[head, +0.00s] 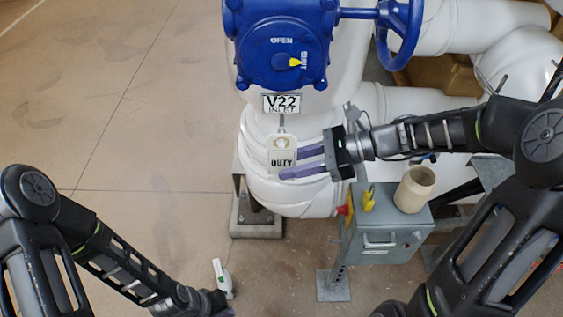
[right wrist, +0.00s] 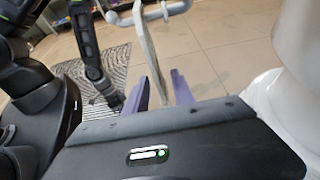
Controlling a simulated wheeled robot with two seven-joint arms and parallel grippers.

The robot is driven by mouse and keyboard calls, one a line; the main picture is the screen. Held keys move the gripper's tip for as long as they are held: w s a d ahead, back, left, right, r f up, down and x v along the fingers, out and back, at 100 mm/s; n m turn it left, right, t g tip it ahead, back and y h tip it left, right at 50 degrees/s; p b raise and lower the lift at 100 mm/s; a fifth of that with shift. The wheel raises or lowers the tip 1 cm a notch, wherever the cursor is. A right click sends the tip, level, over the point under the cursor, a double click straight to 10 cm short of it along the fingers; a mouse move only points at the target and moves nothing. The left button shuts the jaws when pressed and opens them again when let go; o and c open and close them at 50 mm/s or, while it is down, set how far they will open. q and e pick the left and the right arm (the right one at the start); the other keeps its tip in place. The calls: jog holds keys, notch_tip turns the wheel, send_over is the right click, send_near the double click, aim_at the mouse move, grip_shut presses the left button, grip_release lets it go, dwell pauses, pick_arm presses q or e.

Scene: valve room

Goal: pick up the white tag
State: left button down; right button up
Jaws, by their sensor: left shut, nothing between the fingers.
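The white tag (head: 281,160), with dark lettering that seems to read DUTY, hangs below the V22 INLET plate in front of the white pipe. My right gripper (head: 290,164) reaches in from the right with its purple fingers spread at the tag. The lower finger passes below the lettering and the upper one ends near its right edge. In the right wrist view the fingers (right wrist: 160,92) are apart, with a pale thin piece, perhaps the tag edge-on, between them. They do not look closed on it. My left gripper (head: 218,300) is low at the bottom edge, shut and empty.
A blue valve body (head: 280,45) with a handwheel (head: 400,35) stands above the tag. A grey box (head: 385,235) on a post carries a beige cup (head: 414,190) and a yellow item (head: 368,198) below my right forearm. The floor at left is clear.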

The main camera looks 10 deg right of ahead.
aim_at(270, 174)
jog(key=x, duration=0.5)
jog(key=shift+a+b, duration=0.1)
jog(key=shift+b, duration=0.2)
dwell(0.4)
grip_shut()
dwell(0.3)
